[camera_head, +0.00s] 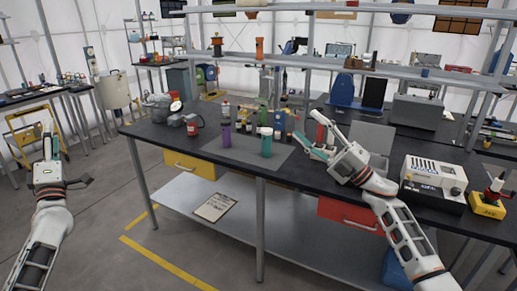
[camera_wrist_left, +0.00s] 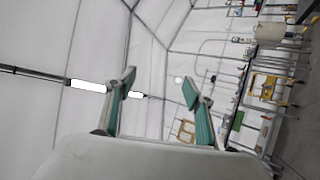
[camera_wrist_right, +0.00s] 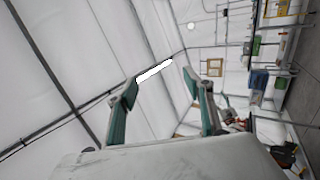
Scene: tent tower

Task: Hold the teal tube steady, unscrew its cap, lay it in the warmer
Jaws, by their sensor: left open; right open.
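The teal tube (camera_head: 266,145) stands upright on a grey mat on the dark workbench, its cap on top. My left gripper (camera_head: 49,145) is open and empty, off the bench at the far left, well away from the tube. My right gripper (camera_head: 309,126) is open and appears above the bench, to the right of the tube and apart from it. Both wrist views show spread fingers with nothing between them, facing the tent wall.
A purple tube (camera_head: 226,136) stands left of the teal one on the mat (camera_head: 218,152). Several small bottles stand behind them. A small yellow device (camera_head: 487,206) sits at the right edge. A shelf (camera_head: 370,65) spans above the bench. The mat's front part is clear.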

